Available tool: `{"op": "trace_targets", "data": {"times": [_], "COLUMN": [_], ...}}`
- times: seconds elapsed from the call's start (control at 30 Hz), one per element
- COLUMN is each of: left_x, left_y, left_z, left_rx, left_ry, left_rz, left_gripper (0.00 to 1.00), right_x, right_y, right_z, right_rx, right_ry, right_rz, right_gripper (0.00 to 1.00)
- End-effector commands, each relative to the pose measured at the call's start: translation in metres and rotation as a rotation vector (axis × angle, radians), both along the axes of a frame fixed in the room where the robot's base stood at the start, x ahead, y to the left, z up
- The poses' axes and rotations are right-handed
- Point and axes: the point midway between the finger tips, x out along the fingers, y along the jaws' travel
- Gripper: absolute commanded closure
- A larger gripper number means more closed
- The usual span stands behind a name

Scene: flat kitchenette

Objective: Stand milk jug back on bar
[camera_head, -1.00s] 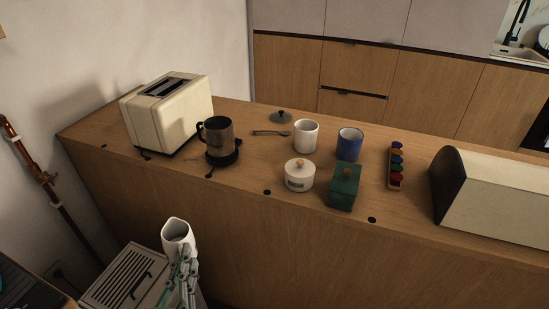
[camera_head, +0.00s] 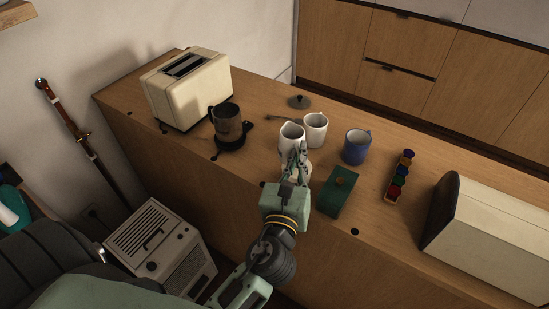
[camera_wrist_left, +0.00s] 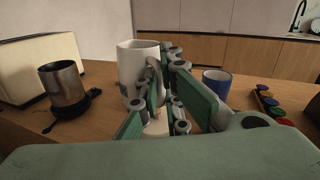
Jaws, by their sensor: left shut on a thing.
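The white milk jug (camera_head: 290,138) is upright over the wooden bar (camera_head: 262,115), in front of a white mug (camera_head: 317,131). My left gripper (camera_head: 295,160) is shut on the jug from the near side. In the left wrist view the jug (camera_wrist_left: 136,64) stands between the fingers, its handle towards them. I cannot tell whether its base touches the bar; the fingers hide its lower part. A white lidded pot (camera_wrist_left: 157,126) shows partly below the jug. My right gripper is not in view.
A dark metal mug (camera_head: 228,123) on a black base and a cream toaster (camera_head: 188,88) stand to the left. A blue mug (camera_head: 356,147), a green box (camera_head: 337,196), a capsule rack (camera_head: 400,178) and a bread bin (camera_head: 490,232) stand to the right. A grey lid (camera_head: 299,102) lies behind.

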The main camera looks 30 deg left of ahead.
Motion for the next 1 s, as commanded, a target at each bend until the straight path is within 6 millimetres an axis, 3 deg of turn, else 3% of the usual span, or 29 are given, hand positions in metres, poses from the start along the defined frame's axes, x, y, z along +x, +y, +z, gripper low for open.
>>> {"op": "trace_targets", "data": {"times": [0.3,0.5,0.67,0.9,1.0], "left_x": [0.017,0.026,0.028,0.028,0.028], "left_y": [0.065,0.097,0.106,0.107,0.106], "left_z": [-0.039,-0.060,-0.066,-0.101,-0.106], "left_rx": [0.007,0.004,0.001,0.001,0.000], "left_ry": [0.000,-0.002,-0.002,-0.001,-0.002], "left_rz": [0.003,0.002,0.000,0.002,0.001], "left_gripper": [1.00,1.00,1.00,1.00,1.00], "right_x": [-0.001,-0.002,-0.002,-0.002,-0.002], "right_y": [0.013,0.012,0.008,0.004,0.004], "right_z": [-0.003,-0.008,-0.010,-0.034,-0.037], "right_rx": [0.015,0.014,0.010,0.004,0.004], "right_ry": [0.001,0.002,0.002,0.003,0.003], "right_rz": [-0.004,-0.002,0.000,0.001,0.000], "right_gripper": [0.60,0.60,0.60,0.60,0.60]}}
